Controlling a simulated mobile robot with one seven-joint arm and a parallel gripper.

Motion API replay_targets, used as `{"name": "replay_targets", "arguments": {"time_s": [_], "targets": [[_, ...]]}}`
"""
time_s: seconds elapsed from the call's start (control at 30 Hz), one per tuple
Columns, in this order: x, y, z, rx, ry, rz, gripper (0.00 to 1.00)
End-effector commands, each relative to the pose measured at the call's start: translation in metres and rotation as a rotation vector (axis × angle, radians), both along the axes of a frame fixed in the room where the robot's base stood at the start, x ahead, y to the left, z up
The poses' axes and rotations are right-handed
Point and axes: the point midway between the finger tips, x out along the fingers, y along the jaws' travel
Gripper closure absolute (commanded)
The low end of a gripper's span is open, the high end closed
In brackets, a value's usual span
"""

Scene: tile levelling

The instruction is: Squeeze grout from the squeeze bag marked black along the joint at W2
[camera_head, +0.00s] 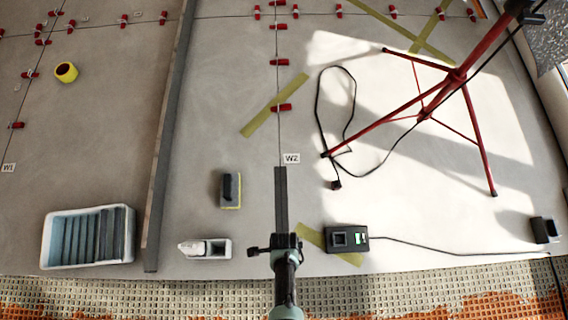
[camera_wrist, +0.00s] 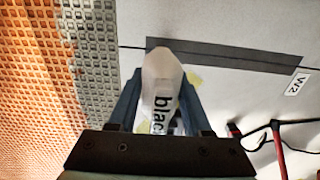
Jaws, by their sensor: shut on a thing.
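My gripper (camera_head: 286,241) is over the front part of the floor, below the W2 label (camera_head: 292,158). In the wrist view my gripper (camera_wrist: 160,112) is shut on a white squeeze bag (camera_wrist: 161,85) marked "black". The bag's narrow end overlaps the near end of a dark grey band (camera_wrist: 225,52); I cannot tell whether it touches. The band (camera_head: 281,195) lies along the joint (camera_head: 279,125) at W2, with a thin line along it in the wrist view. I cannot tell whether it is grout. The W2 label also shows in the wrist view (camera_wrist: 297,84).
A red tripod (camera_head: 430,112) with a looped black cable stands at right. A black box (camera_head: 347,239), a float (camera_head: 231,189), a small tray (camera_head: 220,248) with a white item and a white tub (camera_head: 130,236) lie nearby. A long grey bar (camera_head: 168,130) is left.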

Motion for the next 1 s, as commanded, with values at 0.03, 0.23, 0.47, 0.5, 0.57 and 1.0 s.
{"name": "replay_targets", "arguments": {"time_s": [0.03, 0.23, 0.47, 0.5, 0.57, 1.0], "targets": [[0.0, 0.0, 0.0, 0.0, -0.001, 0.0, 1.0], [-0.006, 0.0, 0.001, 0.0, -0.001, 0.0, 1.0], [-0.014, 0.0, 0.001, 0.0, 0.0, 0.0, 1.0], [-0.016, 0.0, 0.001, 0.0, 0.0, 0.0, 1.0], [-0.017, 0.0, 0.001, 0.0, 0.0, 0.0, 1.0], [-0.027, 0.0, 0.001, 0.0, -0.001, 0.0, 1.0]]}}
